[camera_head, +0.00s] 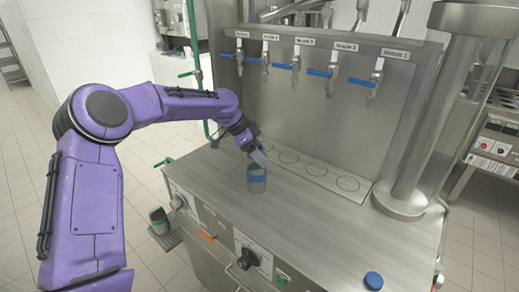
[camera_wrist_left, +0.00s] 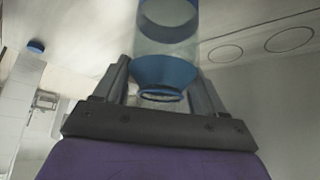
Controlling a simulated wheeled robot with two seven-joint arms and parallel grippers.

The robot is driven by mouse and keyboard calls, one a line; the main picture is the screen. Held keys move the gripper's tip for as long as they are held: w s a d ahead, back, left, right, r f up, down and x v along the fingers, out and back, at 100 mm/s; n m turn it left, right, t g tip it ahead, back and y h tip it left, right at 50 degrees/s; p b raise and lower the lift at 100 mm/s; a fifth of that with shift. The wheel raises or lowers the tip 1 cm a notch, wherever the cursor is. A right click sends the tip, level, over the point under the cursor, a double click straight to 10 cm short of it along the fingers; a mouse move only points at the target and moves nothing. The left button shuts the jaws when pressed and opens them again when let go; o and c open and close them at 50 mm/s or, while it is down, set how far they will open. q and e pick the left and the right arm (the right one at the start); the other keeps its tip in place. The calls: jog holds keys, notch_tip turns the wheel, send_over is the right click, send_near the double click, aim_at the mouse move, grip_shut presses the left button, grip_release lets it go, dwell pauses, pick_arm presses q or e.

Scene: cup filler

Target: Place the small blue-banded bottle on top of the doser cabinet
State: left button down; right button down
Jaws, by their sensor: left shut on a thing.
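The small blue-banded bottle (camera_head: 257,180) is clear, with a blue band, and is upright over the steel top of the doser cabinet (camera_head: 315,220), left of its middle. I cannot tell whether its base touches the surface. My left gripper (camera_head: 253,151) is shut on the bottle near its upper end. In the left wrist view the bottle (camera_wrist_left: 168,42) sits between the two fingers of my left gripper (camera_wrist_left: 162,82), with its blue shoulder and open neck towards the camera. My right gripper is not in view.
A row of taps with blue levers (camera_head: 318,73) hangs on the back panel, above ringed marks (camera_head: 289,156) on the top. A clear cylinder (camera_head: 438,120) stands at the right. A blue cap (camera_head: 373,281) lies near the front right edge.

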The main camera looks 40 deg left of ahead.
pick_arm(q)
jog(key=shift+f, duration=0.1)
jog(key=shift+c, duration=0.4)
grip_release()
jog(key=b+v, duration=0.1)
jog(key=v, duration=1.1)
jog(key=shift+b, duration=0.4)
